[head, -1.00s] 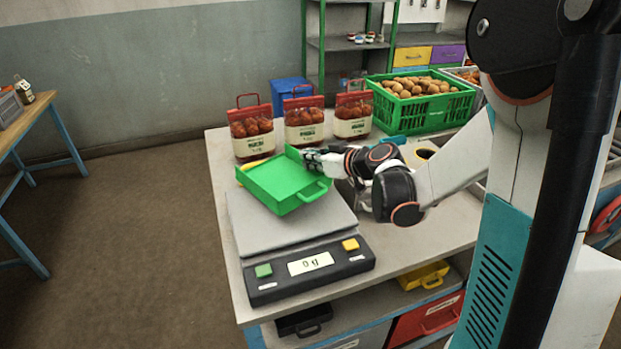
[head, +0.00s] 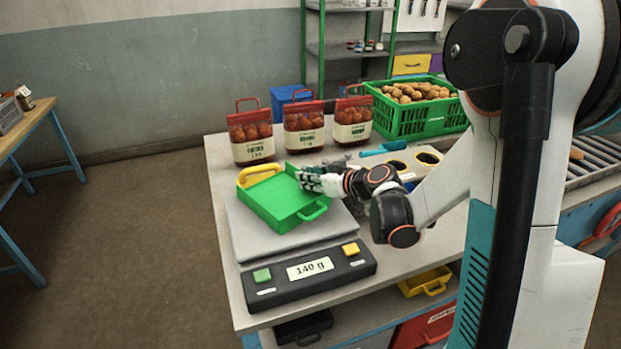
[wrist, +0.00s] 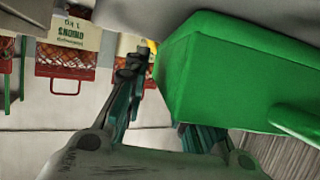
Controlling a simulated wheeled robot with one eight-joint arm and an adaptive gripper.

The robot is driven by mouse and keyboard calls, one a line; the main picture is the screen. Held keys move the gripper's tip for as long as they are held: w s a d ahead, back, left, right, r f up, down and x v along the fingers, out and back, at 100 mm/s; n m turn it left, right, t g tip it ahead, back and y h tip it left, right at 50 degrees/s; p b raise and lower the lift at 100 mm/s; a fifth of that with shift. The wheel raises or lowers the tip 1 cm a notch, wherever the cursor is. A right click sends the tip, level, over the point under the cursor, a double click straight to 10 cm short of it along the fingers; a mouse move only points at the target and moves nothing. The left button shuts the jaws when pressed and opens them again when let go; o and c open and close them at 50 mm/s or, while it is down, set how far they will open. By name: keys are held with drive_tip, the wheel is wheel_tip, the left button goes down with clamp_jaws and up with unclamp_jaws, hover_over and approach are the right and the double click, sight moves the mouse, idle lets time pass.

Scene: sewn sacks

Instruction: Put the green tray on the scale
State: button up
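The green tray (head: 280,204), shallow with a loop handle at its front right, is on or just over the grey plate (head: 262,244) of the scale. The scale's display (head: 310,268) reads 140 g. My gripper (head: 312,181) is at the tray's back right wall. The tray hides much of one finger, and the exact contact is hard to see.
A yellow handle (head: 258,172) shows right behind the tray. Several bags of red produce (head: 252,137) stand behind the scale.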

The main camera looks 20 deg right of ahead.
drive_tip(key=shift+r, duration=0.2)
drive_tip(key=shift+s+d+r+p, duration=0.15)
drive_tip(key=shift+s+p, duration=0.15)
drive_tip(key=p+v, duration=0.3)
drive_tip(key=v, duration=0.8)
drive_tip(key=shift+s, duration=0.2)
idle(0.6)
drive_tip(key=shift+w+a, duration=0.1)
drive_tip(key=shift+a, duration=0.35)
